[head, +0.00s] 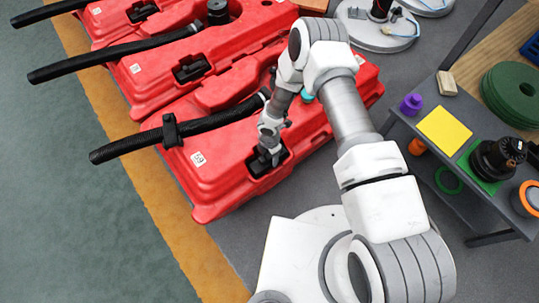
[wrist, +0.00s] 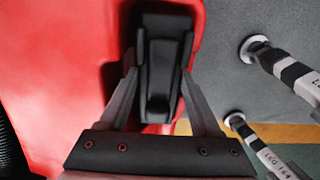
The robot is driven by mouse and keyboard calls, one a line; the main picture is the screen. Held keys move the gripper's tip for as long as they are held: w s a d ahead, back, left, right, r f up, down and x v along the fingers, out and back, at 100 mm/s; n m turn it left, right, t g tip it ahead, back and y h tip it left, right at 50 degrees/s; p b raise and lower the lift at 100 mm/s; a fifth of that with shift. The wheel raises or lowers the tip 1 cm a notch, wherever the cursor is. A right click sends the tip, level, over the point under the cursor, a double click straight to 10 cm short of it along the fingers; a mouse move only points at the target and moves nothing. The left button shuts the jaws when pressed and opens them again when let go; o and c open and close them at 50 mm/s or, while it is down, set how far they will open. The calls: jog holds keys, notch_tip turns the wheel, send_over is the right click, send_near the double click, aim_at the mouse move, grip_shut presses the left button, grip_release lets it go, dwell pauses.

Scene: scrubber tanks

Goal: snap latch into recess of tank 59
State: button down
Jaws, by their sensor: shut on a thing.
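The red tank with a small white number label (head: 198,159), its digits small but looking like 59, is the nearest red tank (head: 225,195) in the head view. A black recess (head: 258,168) sits in its near side. My gripper (head: 268,154) is down at this recess, and its fingertips are hard to make out there. In the wrist view my gripper (wrist: 160,80) is shut on the black latch (wrist: 158,80), one finger on each side. The latch lies over the dark recess at the tank's edge. I cannot tell whether it is seated or still raised.
A black ribbed hose (head: 150,138) lies across the tank left of my gripper. More red tanks (head: 170,68) stand behind. A dark table (head: 470,205) with a yellow pad (head: 444,131) is at right. Striped posts (wrist: 285,70) stand beside the tank in the wrist view.

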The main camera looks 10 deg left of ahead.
dwell(0.3)
grip_release()
jog(key=shift+f, duration=0.1)
dwell(0.6)
jog(key=shift+r+p, duration=2.15)
jog(key=shift+r, duration=1.4)
